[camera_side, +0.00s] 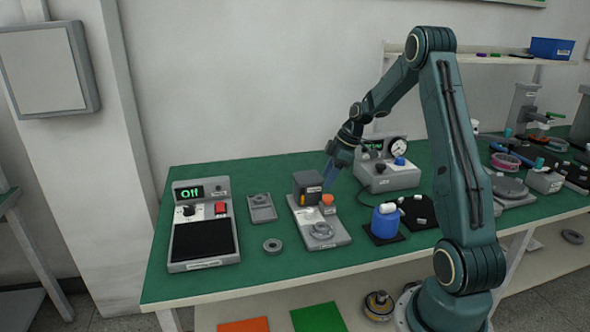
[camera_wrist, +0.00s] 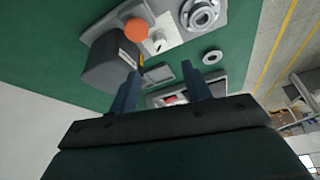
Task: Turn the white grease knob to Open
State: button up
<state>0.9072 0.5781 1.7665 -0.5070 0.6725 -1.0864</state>
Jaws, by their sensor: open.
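The grey station base (camera_side: 334,238) carries a dark box (camera_side: 307,187), an orange knob (camera_side: 327,198) and a round metal hub. In the wrist view, a small white knob (camera_wrist: 158,41) seems to sit on a pale plate beside the orange knob (camera_wrist: 135,29). Its markings are too small to read, so I cannot tell its setting. My gripper (camera_side: 330,173) is above the station, near the right side of the dark box. In the wrist view its two fingers (camera_wrist: 160,75) are apart with nothing between them.
A grey unit with a green "Off" display (camera_side: 188,193) stands at the left. A gauge unit (camera_side: 388,176) is right behind my gripper. A blue canister (camera_side: 386,222) stands to the right. A loose metal ring (camera_side: 272,246) lies left of the station.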

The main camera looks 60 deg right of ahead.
aim_at(311, 210)
jog(key=x, duration=1.2)
jog(key=shift+a+f, duration=0.15)
jog(key=shift+f, duration=0.2)
jog(key=c, duration=1)
